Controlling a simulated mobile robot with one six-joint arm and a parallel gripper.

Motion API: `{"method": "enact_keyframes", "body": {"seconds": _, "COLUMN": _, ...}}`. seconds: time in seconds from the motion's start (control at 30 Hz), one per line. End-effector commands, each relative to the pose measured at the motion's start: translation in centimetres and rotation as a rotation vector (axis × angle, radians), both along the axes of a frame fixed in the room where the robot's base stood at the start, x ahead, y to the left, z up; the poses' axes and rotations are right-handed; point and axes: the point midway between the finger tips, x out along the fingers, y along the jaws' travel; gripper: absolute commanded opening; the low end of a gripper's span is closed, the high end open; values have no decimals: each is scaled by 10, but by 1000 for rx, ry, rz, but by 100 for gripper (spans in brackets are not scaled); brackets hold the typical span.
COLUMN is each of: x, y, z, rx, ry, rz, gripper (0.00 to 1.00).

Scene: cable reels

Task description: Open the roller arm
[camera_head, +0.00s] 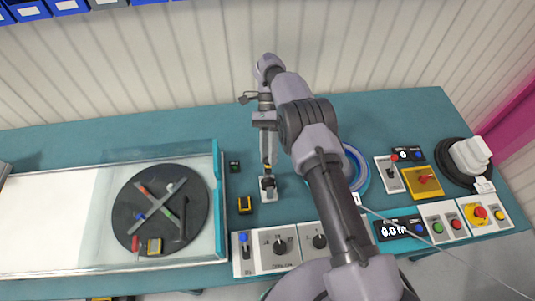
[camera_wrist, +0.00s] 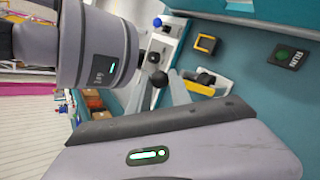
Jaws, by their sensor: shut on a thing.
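In the wrist view the yellow piece (camera_wrist: 199,88) lies at my fingertips, beside the white bracket (camera_wrist: 219,75). My gripper (camera_head: 267,160) points down over the stand. It is shut on the roller arm, and my fingers partly hide the contact. A black ball (camera_wrist: 158,80) shows beside my fingers in the wrist view; I cannot tell what it belongs to.
A clear-walled enclosure with a black disc (camera_head: 130,210) stands left. A small yellow-black block (camera_head: 245,205) lies nearby. Control panels (camera_head: 265,252) line the front edge. A blue cable ring (camera_head: 362,170) is right, partly behind my arm. The back of the bench is mostly free.

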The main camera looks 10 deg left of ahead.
Motion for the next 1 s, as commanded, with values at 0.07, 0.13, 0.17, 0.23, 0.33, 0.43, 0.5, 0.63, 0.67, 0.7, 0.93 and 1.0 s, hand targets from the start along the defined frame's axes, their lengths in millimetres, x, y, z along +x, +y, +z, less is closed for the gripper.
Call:
{"method": "enact_keyframes", "body": {"seconds": 0.07, "x": 0, "y": 0, "z": 0, "rx": 0, "ry": -1, "rz": 1, "gripper": 0}}
{"method": "enact_keyframes", "body": {"seconds": 0.13, "x": 0, "y": 0, "z": 0, "rx": 0, "ry": -1, "rz": 1, "gripper": 0}}
{"method": "enact_keyframes", "body": {"seconds": 0.17, "x": 0, "y": 0, "z": 0, "rx": 0, "ry": -1, "rz": 1, "gripper": 0}}
{"method": "enact_keyframes", "body": {"seconds": 0.23, "x": 0, "y": 0, "z": 0, "rx": 0, "ry": -1, "rz": 1, "gripper": 0}}
{"method": "enact_keyframes", "body": {"seconds": 0.33, "x": 0, "y": 0, "z": 0, "rx": 1, "ry": -1, "rz": 1, "gripper": 38}}
{"method": "enact_keyframes", "body": {"seconds": 0.43, "x": 0, "y": 0, "z": 0, "rx": 1, "ry": -1, "rz": 1, "gripper": 46}}
{"method": "enact_keyframes", "body": {"seconds": 0.5, "x": 0, "y": 0, "z": 0, "rx": 1, "ry": -1, "rz": 1, "gripper": 46}}
{"method": "enact_keyframes", "body": {"seconds": 0.63, "x": 0, "y": 0, "z": 0, "rx": 1, "ry": -1, "rz": 1, "gripper": 46}}
{"method": "enact_keyframes", "body": {"seconds": 0.67, "x": 0, "y": 0, "z": 1, "rx": 1, "ry": -1, "rz": 1, "gripper": 46}}
{"method": "enact_keyframes", "body": {"seconds": 0.7, "x": 0, "y": 0, "z": 2, "rx": 1, "ry": -1, "rz": 1, "gripper": 46}}
{"method": "enact_keyframes", "body": {"seconds": 0.93, "x": 0, "y": 0, "z": 43, "rx": 1, "ry": -4, "rz": 0, "gripper": 46}}
{"method": "enact_keyframes", "body": {"seconds": 1.0, "x": -8, "y": -5, "z": 38, "rx": 0, "ry": 4, "rz": 8, "gripper": 46}}
